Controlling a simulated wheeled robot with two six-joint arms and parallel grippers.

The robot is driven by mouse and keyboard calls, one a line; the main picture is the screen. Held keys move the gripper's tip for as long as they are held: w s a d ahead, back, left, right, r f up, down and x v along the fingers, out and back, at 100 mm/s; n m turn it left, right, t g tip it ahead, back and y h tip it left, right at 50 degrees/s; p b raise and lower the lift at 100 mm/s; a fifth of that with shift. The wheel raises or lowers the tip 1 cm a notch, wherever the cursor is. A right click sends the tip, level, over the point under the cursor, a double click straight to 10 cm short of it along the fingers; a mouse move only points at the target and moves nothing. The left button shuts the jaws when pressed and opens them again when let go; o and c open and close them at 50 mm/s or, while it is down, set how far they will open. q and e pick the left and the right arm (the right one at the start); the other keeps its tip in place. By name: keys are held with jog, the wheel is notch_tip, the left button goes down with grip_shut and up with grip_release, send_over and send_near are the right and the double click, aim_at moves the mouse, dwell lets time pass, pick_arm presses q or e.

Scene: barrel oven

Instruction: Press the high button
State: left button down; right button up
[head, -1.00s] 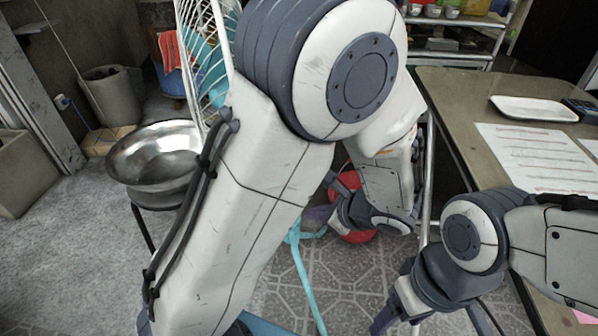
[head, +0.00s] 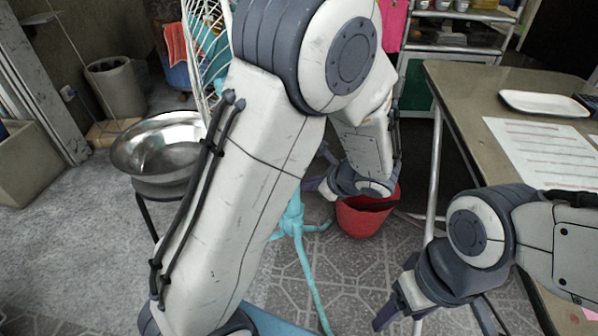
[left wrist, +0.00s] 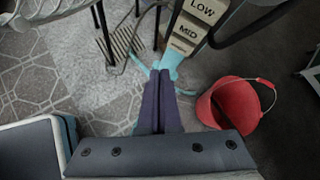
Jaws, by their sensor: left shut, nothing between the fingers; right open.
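In the left wrist view, a column of beige buttons shows at the top: LOW (left wrist: 203,9), MID (left wrist: 189,31) and a lowest one (left wrist: 180,47) whose label I cannot read clearly. They sit above the turquoise fan stand (left wrist: 172,62). My left gripper (left wrist: 160,86) is shut and empty, its dark purple fingers pointing toward the stand just below the buttons. In the head view, my left gripper (head: 317,186) is partly behind my left arm, near the turquoise stand (head: 294,218); the buttons are hidden there. My right gripper (head: 432,318) is open at the bottom, cut by the edge.
The fan's white grille (head: 203,50) stands behind my left arm. A red bucket (head: 360,219) is on the tiled floor close by. A metal bowl (head: 160,145) rests on a stool at left. A table (head: 460,95) with papers and a white tray (head: 543,104) is at right.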

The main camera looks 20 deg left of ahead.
pick_arm(q)
jog(key=shift+w+a, duration=0.8)
jog(key=shift+w+a, duration=0.1)
dwell(1.5)
jog(key=shift+w+a, duration=0.2)
jog(key=shift+w+a, duration=0.25)
dwell(0.8)
dwell(0.3)
jog(key=shift+s+d, duration=0.6)
jog(key=s+d, duration=0.3)
jog(key=shift+s+d+p, duration=0.25)
jog(key=shift+p, duration=0.1)
